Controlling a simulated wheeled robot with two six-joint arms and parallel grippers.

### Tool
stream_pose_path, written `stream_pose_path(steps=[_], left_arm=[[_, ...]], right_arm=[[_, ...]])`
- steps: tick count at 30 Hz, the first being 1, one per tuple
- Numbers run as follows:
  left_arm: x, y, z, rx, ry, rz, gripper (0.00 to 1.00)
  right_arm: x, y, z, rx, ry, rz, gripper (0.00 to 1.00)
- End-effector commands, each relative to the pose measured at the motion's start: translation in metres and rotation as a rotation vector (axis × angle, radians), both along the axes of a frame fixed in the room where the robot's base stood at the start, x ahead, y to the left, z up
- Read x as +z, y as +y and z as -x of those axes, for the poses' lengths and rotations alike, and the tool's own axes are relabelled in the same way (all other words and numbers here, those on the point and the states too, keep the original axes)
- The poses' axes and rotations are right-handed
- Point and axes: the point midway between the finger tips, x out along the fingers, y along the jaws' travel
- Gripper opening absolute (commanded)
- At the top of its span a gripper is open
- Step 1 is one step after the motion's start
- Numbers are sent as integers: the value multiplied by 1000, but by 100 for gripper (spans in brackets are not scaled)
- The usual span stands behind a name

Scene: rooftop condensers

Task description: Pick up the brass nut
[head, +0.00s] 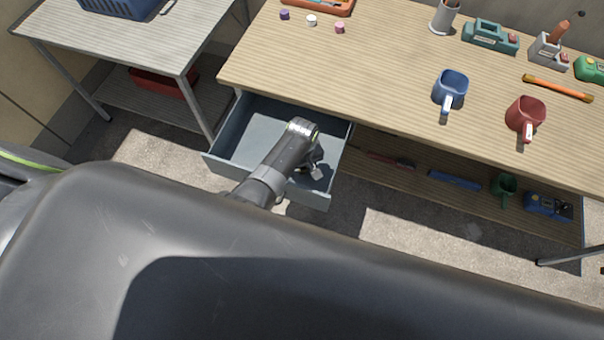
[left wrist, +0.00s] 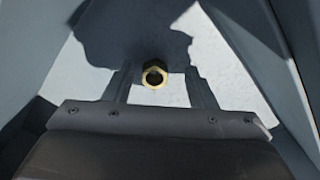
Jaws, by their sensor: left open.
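The brass nut (left wrist: 154,75) lies on the light floor of the open drawer in the left wrist view, at the edge of a shadow. My left gripper (left wrist: 156,82) is open, with its two fingers apart and the nut showing between them. I cannot tell how far the fingertips are above the drawer floor. In the head view my left gripper (head: 314,172) reaches down into the grey drawer (head: 228,165), and the nut is hidden there behind my arm. My right gripper is in neither view.
The drawer walls stand close around my left gripper. Above the drawer is the wooden workbench (head: 330,70), with a blue mug (head: 451,86) and a red mug (head: 523,113). A lower shelf (head: 400,177) holds tools. A grey side table (head: 130,45) stands at the left.

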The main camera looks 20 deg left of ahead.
Motion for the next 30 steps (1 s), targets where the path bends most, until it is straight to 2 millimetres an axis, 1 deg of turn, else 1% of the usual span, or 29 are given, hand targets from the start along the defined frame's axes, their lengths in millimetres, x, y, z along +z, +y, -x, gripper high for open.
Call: stream_pose_path(steps=[1, 9, 11, 18, 21, 30], left_arm=[[-6, 0, 0, 0, -1, 1, 51], [-5, 0, 0, 0, 0, 0, 51], [-5, 0, 0, 0, 0, 0, 44], [-5, 0, 0, 0, 0, 0, 13], [-5, 0, 0, 0, 0, 0, 2], [-3, 0, 0, 0, -1, 1, 2]], right_arm=[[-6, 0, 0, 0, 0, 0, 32], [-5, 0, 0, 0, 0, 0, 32], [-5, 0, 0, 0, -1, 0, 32], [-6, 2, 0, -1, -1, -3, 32], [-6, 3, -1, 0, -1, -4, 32], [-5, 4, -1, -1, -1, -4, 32]])
